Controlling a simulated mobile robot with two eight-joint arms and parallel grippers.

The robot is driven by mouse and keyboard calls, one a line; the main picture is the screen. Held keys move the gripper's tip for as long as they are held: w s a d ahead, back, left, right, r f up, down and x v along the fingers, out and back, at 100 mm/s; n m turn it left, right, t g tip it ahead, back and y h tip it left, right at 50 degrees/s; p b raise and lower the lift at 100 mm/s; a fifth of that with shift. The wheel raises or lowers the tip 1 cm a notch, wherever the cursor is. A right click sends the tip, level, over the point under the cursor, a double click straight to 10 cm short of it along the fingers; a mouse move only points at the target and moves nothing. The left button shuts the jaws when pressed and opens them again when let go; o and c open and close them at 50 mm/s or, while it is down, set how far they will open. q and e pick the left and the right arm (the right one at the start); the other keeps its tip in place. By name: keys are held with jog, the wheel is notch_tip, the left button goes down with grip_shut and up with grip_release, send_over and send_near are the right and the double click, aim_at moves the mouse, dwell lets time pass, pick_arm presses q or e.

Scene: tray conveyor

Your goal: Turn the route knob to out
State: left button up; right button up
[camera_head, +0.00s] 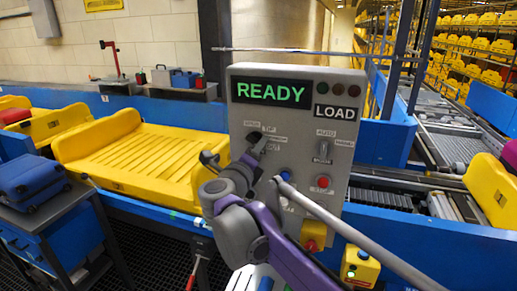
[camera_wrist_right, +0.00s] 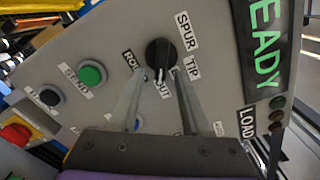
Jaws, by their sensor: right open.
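The control panel (camera_head: 345,170) stands upright with a lit READY display (camera_head: 271,92) and a LOAD label. The black route knob (camera_wrist_right: 161,53) shows in the right wrist view, with SPUR, TIP and OUT labels around it. Its white mark appears to point at the OUT label. My right gripper (camera_wrist_right: 158,72) is open, its two fingertips on either side of the knob; contact cannot be told. My left gripper is not in view.
A green button (camera_wrist_right: 92,74) sits beside the knob. The panel also has a mode switch (camera_head: 323,151), a red button (camera_head: 322,182) and a red stop button. A grey rod crosses in front of the panel. A yellow tray (camera_head: 140,152) lies on the conveyor to the left.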

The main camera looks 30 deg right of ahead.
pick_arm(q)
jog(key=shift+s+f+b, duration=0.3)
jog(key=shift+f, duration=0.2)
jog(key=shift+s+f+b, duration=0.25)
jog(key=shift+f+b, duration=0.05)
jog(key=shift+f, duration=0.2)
pick_arm(e)
jog(key=v, duration=1)
jog(key=shift+s, duration=0.1)
